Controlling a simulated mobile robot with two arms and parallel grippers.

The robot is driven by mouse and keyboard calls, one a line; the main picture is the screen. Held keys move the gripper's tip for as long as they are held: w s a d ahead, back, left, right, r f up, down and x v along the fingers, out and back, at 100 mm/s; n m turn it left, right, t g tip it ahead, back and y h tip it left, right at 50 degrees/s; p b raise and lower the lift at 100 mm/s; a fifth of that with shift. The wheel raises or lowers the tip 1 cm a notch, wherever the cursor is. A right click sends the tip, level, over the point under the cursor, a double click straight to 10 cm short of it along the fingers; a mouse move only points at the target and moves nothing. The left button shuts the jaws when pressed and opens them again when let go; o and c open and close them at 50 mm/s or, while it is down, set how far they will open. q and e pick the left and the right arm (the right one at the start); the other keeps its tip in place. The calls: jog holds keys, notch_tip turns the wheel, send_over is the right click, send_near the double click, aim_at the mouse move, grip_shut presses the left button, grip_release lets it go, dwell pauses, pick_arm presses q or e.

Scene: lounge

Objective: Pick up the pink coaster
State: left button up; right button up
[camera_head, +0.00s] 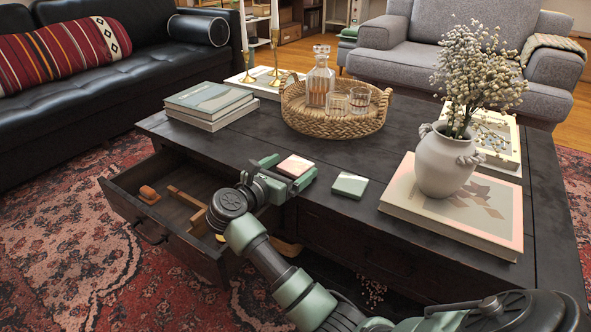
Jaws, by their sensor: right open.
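The pink coaster (295,166) is a small square near the front edge of the dark coffee table (235,148). My right gripper (287,171) is open at the coaster, with one green finger at its left and the other at its lower right. The coaster's near edge is partly hidden by the gripper, and I cannot tell whether the fingers touch it. A pale green coaster (350,185) lies flat just to the right. My left gripper is not in view.
A woven tray (334,122) with a decanter and glasses stands behind the coasters. A white vase (446,162) stands on a large book (405,197) at right. Stacked books (209,104) lie at left. An open drawer (130,207) juts out at front left, below my right arm.

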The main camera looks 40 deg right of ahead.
jog(key=c, duration=1.7)
jog(key=shift+r, duration=0.15)
